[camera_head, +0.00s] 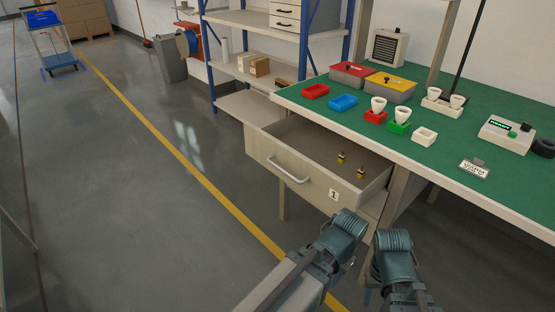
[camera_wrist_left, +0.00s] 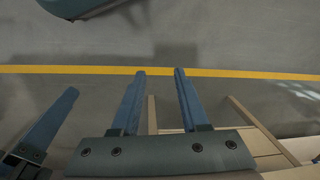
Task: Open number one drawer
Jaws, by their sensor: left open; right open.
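The number one drawer (camera_head: 265,147) is pulled well out from under the green-topped workbench (camera_head: 450,165). Its front carries a silver bar handle (camera_head: 288,171) and a white label with a 1 (camera_head: 334,195). Two small brass-coloured pieces (camera_head: 341,158) stand inside it. My right gripper (camera_head: 370,288) is low in front of the drawer, apart from the handle; its fingers are mostly hidden behind the wrist. My left gripper (camera_wrist_left: 158,73) is open and empty in the left wrist view, over the floor. In the head view its fingers are hidden.
A blue-framed shelf (camera_head: 245,68) stands behind. The floor left of the drawer is clear.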

